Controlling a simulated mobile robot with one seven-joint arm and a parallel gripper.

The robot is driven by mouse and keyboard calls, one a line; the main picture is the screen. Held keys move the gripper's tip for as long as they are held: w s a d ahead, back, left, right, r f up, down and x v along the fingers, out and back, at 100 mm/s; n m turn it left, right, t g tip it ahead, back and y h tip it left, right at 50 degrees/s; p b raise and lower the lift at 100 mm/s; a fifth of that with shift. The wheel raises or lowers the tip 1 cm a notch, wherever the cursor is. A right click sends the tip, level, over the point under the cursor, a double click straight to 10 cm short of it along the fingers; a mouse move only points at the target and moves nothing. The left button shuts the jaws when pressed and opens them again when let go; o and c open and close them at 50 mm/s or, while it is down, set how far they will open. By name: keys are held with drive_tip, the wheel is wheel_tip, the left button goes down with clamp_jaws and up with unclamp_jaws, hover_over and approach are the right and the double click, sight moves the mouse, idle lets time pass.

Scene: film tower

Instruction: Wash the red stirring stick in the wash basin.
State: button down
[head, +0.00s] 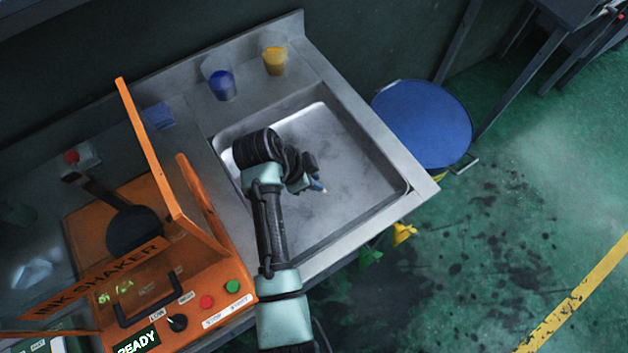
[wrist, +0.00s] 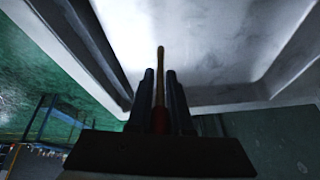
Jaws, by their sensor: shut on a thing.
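The wash basin (head: 355,150) is a steel sink set in the counter, and its floor looks bare; its pale inside fills the upper part of the wrist view (wrist: 220,45). My gripper (head: 316,183) is over the basin. In the wrist view my gripper's two dark fingers (wrist: 160,78) are shut on the stirring stick (wrist: 160,62), which is red near the gripper and tan toward its far end. The stick points away from the gripper toward the basin. In the head view only a small pale tip shows, and I cannot tell whether it touches the basin.
A cup of blue (head: 221,86) and a cup of yellow (head: 274,59) stand on the counter behind the basin. An orange ink shaker (head: 190,285) with a raised frame stands at left. A blue round lid (head: 425,122) is at right. The green floor at right is open.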

drive_tip(key=shift+r+p, duration=3.9)
drive_tip(key=shift+r, duration=0.8)
drive_tip(key=shift+r+p, duration=1.85)
drive_tip(key=shift+r, duration=0.15)
